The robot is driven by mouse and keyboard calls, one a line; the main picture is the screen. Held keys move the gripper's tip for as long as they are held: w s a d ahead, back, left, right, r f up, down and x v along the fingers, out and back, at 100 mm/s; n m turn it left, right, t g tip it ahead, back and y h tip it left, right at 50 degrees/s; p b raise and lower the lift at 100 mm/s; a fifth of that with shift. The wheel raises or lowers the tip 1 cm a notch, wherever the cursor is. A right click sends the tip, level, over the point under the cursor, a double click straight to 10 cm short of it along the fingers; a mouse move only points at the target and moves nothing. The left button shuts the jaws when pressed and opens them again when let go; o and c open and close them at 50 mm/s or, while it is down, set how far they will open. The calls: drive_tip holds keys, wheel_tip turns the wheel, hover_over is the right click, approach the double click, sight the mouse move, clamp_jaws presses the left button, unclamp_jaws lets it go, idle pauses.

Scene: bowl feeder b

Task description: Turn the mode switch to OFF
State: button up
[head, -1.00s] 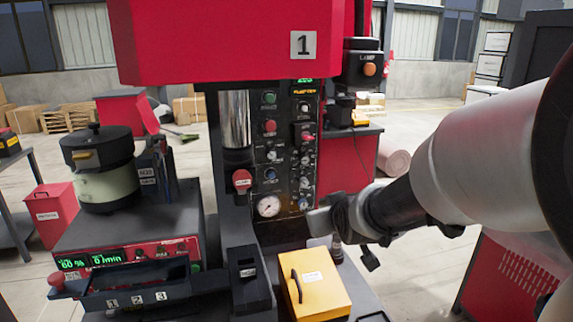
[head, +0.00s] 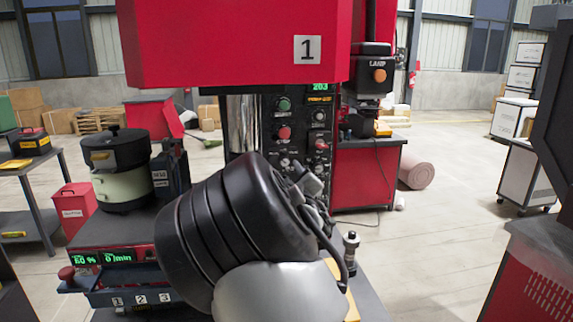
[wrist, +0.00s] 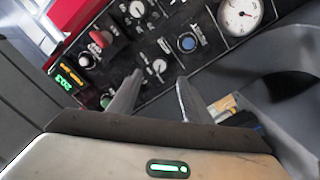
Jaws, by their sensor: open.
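The black control panel (head: 303,105) stands under the red machine head, with several knobs and buttons. It also fills the upper part of the wrist view (wrist: 135,50). White-marked rotary knobs show there, one above the fingers (wrist: 159,67), one higher up (wrist: 137,9) and one at the left (wrist: 87,60). Labels are too small to read, so I cannot tell which is the mode switch or its setting. My gripper (wrist: 160,77) is open and empty, its fingers pointing at the panel; contact cannot be told. In the head view my arm hides the panel's lower part.
On the panel are a red knob (wrist: 104,38), a blue button (wrist: 187,43), a round gauge (wrist: 240,14) and a green display (wrist: 65,80). The bowl feeder (head: 122,180) stands left of my arm. A lamp box (head: 371,72) hangs at the right.

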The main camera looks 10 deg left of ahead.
sight(285, 163)
drive_tip(key=p+x, duration=0.1)
drive_tip(key=x, duration=0.7)
drive_tip(key=shift+d, duration=0.1)
drive_tip(key=shift+c, duration=0.3)
drive_tip(key=c, duration=1)
